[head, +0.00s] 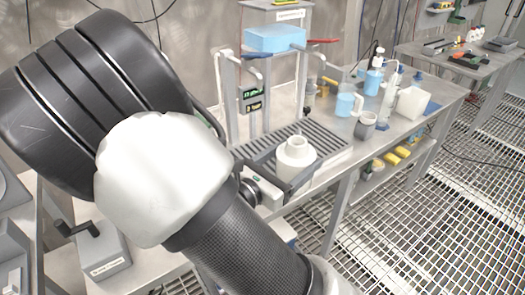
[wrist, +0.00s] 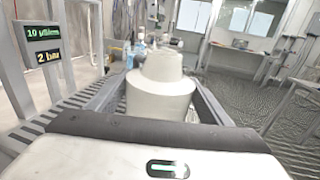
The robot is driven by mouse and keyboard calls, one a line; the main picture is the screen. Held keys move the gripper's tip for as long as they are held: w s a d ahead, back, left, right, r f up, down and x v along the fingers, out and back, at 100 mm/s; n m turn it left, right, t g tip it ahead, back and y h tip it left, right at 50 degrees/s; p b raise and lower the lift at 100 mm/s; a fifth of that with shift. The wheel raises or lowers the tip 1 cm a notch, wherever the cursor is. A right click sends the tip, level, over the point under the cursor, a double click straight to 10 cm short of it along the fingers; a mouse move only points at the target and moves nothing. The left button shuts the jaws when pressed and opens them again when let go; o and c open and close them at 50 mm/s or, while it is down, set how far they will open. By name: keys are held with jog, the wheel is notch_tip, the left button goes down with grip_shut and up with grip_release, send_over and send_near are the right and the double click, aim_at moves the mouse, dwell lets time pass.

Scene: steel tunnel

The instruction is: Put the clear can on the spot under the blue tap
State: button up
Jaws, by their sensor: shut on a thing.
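The can (head: 296,163) is cream-white with a stepped, narrower top and looks opaque, not clear. My gripper (head: 284,180) is shut on it, with one finger on each side, as the wrist view shows (wrist: 160,96). The can is upright, over or on the slatted drip tray (head: 262,160); I cannot tell whether it touches the slats. The blue tap (head: 256,55) is on the left of the stand, behind and left of the can. A red-handled tap (head: 322,41) is on the right. The spot under the blue tap is not clearly visible.
A blue tank (head: 275,39) sits between the taps. A display panel (head: 253,98) hangs on the stand's left side. Blue bottles (head: 345,103), a grey cup (head: 365,125) and a white box (head: 411,103) stand right of the tray. My arm covers the left and middle foreground.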

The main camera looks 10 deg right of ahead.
jog(key=shift+w+a+f+b, duration=0.6)
jog(key=shift+w+a, duration=0.35)
jog(key=shift+w, duration=1.35)
jog(key=shift+w+a+f+b, duration=0.6)
jog(key=shift+w+a, duration=0.4)
jog(key=shift+w, duration=1.35)
jog(key=shift+w+a+f+b, duration=0.5)
jog(key=shift+w+a+b, duration=0.35)
jog(key=shift+w, duration=1.45)
jog(key=shift+f, duration=0.15)
jog(key=o, duration=1.3)
jog(key=shift+a, duration=0.1)
jog(key=shift+s+a+p, duration=0.2)
jog(key=shift+a+p, duration=0.1)
jog(key=shift+p, duration=0.05)
jog(key=p+v, duration=0.1)
jog(key=v, duration=0.5)
jog(key=shift+s+a, duration=0.25)
jog(key=shift+a, duration=0.05)
